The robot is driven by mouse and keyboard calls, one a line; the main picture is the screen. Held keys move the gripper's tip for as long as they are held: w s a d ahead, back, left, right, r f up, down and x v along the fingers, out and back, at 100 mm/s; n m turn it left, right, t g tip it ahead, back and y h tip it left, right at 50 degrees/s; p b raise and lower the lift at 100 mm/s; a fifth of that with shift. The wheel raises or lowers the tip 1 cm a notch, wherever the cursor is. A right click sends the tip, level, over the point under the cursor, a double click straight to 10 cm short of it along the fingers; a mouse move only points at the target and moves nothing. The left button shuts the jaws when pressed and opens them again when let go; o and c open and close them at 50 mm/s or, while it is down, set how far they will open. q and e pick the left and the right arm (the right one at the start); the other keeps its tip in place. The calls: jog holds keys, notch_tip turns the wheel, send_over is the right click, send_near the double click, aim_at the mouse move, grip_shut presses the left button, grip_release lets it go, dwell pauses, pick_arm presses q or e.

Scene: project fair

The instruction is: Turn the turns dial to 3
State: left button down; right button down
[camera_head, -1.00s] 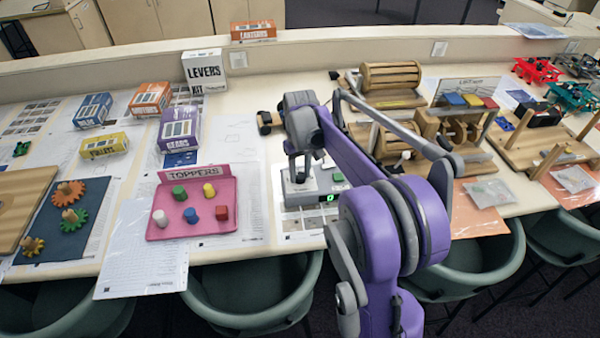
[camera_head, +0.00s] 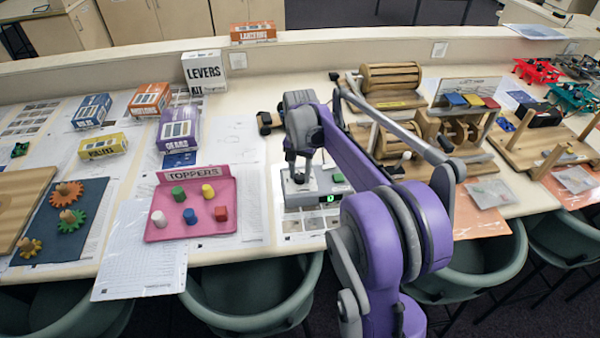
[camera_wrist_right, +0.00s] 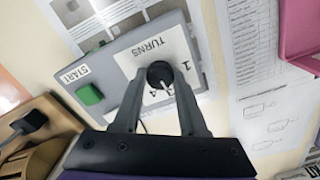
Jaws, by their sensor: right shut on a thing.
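The turns dial (camera_wrist_right: 159,74) is a black round knob with a white pointer line, on a white plate marked TURNS. Its pointer is directed toward the lower right in the right wrist view. A 1 shows beside it; the other numerals near the fingers are partly hidden. The grey control box (camera_head: 296,198) carries a small green display (camera_head: 328,198) and a green START button (camera_wrist_right: 89,93). My right gripper (camera_wrist_right: 159,84) is shut on the dial, one finger on each side; it also shows over the box in the head view (camera_head: 301,178). My left gripper is out of view.
A pink TOPPERS tray (camera_head: 165,230) with coloured pegs stands left of the box. A wooden drum model (camera_head: 391,80) and other wooden builds stand to the right. Chairs line the table's front edge.

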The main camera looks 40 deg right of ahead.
aim_at(300, 176)
jog(key=shift+m, duration=0.6)
jog(key=shift+c, duration=2.2)
grip_release()
jog(key=shift+r, duration=0.1)
notch_tip(300, 176, up, 11)
jog(key=shift+p, duration=0.3)
jog(key=shift+a, duration=0.1)
